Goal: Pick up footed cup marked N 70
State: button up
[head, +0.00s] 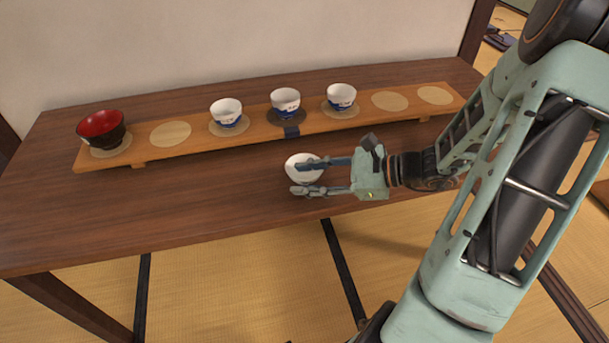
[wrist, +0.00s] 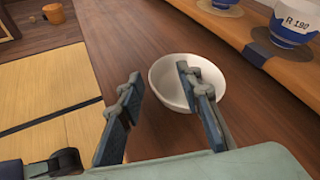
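A white cup or bowl (head: 294,161) stands on the bare table in front of the wooden board. It also shows in the wrist view (wrist: 165,74). No marking on it can be read and its foot is hidden, so I cannot tell whether it is the N 70 cup. My gripper (head: 307,177) is open and comes at it from the right, with the fingers low near it. In the wrist view my gripper (wrist: 159,82) has its right finger overlapping the bowl's opening and its left finger outside the bowl, to the left. Contact cannot be told.
A long board (head: 250,129) with round pads carries a red-and-black bowl (head: 102,129) and three blue-and-white cups, at left (head: 227,113), middle (head: 286,102) and right (head: 341,97). One cup (wrist: 295,22) reads R 190. The table (head: 130,210) is clear left of the white bowl.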

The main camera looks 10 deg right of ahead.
jog(key=shift+w+a+f, duration=0.1)
jog(key=shift+a, duration=0.1)
grip_shut()
dwell(0.4)
